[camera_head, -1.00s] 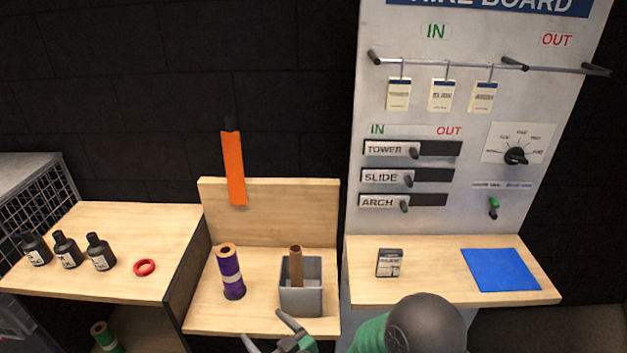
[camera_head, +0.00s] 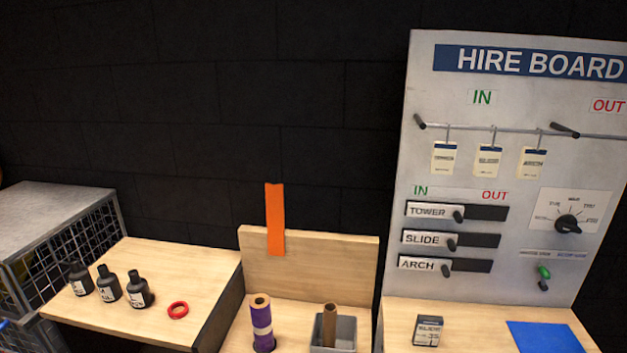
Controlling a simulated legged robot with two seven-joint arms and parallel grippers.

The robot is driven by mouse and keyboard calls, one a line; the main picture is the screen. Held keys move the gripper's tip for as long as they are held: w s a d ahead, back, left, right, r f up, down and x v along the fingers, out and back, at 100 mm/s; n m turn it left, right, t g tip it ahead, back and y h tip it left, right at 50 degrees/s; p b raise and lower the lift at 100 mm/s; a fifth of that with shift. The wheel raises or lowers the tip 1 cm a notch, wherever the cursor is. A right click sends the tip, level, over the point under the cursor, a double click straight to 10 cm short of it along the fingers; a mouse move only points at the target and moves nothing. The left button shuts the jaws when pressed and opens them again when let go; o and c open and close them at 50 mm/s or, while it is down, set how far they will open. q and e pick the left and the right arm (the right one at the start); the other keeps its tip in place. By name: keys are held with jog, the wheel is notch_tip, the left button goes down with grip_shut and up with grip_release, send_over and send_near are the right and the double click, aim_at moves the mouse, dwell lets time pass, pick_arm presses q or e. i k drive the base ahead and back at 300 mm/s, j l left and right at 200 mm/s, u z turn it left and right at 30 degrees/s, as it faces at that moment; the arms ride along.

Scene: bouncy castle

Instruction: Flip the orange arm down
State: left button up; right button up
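The orange arm (camera_head: 275,220) is a flat orange strip standing upright at the wooden back panel (camera_head: 345,262) of the middle bench. Its lower end overlaps the front of the panel and its upper part rises above the panel's top edge, against the black wall. Neither of my grippers shows in the head view, so I cannot see whether they are open or shut.
Below the arm stand a purple roll (camera_head: 262,325) and a grey bin (camera_head: 343,335) holding a brown tube (camera_head: 329,322). Black bottles (camera_head: 108,285) and a red ring (camera_head: 178,310) are on the left bench. The hire board (camera_head: 520,150) rises on the right; a wire cage (camera_head: 85,240) stands far left.

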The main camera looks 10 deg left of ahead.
aim_at(274, 191)
jog(key=i+j+z, duration=0.35)
jog(key=j, duration=0.35)
jog(key=i+j+z, duration=0.15)
jog(key=i+j, duration=0.15)
jog(key=j, duration=0.1)
